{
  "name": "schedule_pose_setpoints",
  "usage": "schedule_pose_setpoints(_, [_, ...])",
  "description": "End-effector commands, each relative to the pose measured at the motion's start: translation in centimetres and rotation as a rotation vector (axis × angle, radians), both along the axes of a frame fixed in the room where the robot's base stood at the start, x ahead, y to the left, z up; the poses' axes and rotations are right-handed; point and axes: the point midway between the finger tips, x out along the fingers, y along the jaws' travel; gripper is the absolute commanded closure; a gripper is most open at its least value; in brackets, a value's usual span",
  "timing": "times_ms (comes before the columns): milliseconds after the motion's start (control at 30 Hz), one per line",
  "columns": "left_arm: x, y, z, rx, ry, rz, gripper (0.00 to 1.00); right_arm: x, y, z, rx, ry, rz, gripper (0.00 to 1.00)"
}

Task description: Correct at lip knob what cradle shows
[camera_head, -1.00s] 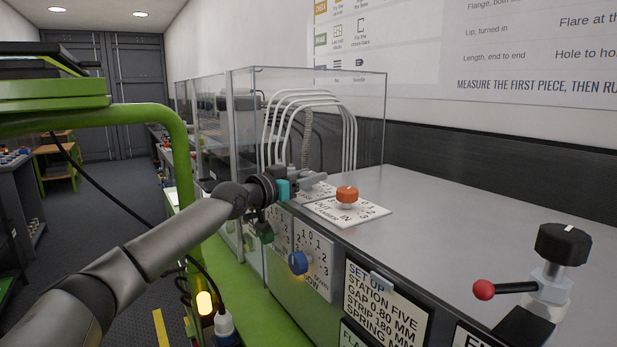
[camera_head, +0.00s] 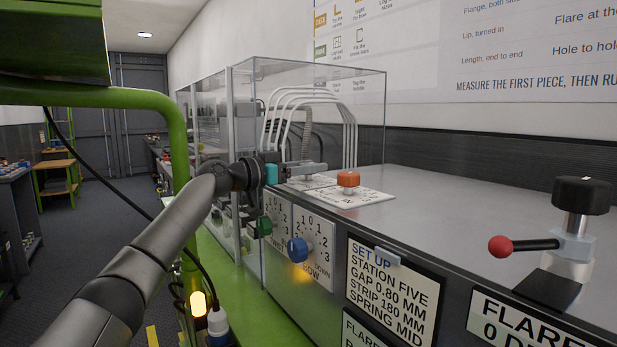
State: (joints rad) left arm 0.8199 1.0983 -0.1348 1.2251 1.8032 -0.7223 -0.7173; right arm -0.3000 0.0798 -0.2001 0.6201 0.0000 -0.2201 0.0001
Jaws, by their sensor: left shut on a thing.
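My left gripper (camera_head: 302,168) reaches over the near left part of the machine's top, above a white dial plate (camera_head: 312,183). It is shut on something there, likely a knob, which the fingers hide. An orange knob (camera_head: 348,180) stands on the adjoining plate (camera_head: 362,196), just right of the gripper and apart from it. The lettering on both plates is too small to read, so I cannot tell which is the lip knob. I cannot make out the cradle. My right gripper is not in view.
A green knob (camera_head: 264,226) and a blue knob (camera_head: 297,250) sit on the front face. A clear guard (camera_head: 340,90) stands behind my gripper. A set-up card (camera_head: 388,290) hangs in front. A red-ended lever (camera_head: 500,246) is at right. The steel top between is clear.

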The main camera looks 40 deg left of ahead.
Motion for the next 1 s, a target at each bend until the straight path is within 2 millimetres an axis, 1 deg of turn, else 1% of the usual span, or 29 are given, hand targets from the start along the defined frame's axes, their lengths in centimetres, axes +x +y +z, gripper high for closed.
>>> schedule_pose_setpoints(100, [0.1, 0.0, -0.1, -0.005, 0.001, -0.043, 1.00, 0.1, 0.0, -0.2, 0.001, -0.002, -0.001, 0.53])
schedule_pose_setpoints(267, [0.1, -0.1, 0.1, -0.006, 0.001, -0.101, 1.00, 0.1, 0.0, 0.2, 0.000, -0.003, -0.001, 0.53])
schedule_pose_setpoints(700, [0.1, -0.1, 0.1, -0.004, 0.003, -0.242, 1.00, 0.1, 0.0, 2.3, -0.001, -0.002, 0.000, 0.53])
schedule_pose_setpoints(1000, [0.0, -0.1, 0.0, -0.002, 0.003, -0.293, 1.00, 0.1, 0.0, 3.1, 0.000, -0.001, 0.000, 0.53])
